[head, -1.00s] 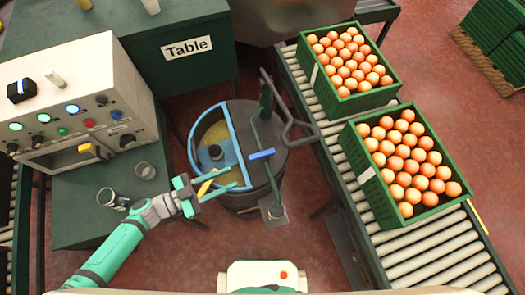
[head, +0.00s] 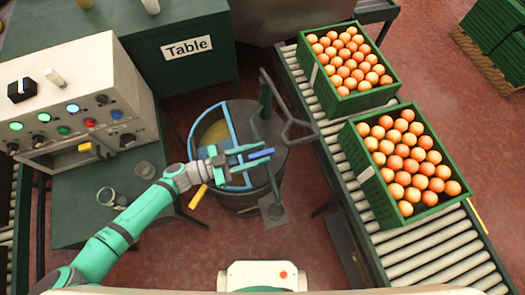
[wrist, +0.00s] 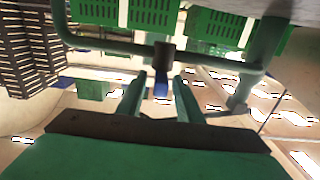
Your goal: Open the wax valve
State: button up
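The wax valve appears as a small blue handle (head: 262,154) on a dark green pipe over the round tank (head: 245,197). It also shows in the wrist view as a small blue piece (wrist: 161,89) below a dark collar on a horizontal pipe. My gripper (head: 249,156) is over the tank and points right, at the blue handle. In the wrist view my gripper (wrist: 159,88) has its two fingers apart, with the blue handle showing in the gap between the tips. I see no contact; whether the handle is between the fingers or just beyond them is unclear.
A yellow handle (head: 198,197) sticks out at the tank's left front. Pipes and a dark bent bar (head: 289,122) rise beside the tank. A control panel (head: 72,98) stands left.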

jog(key=shift+x, duration=0.85)
jog(key=shift+c, duration=0.4)
grip_shut()
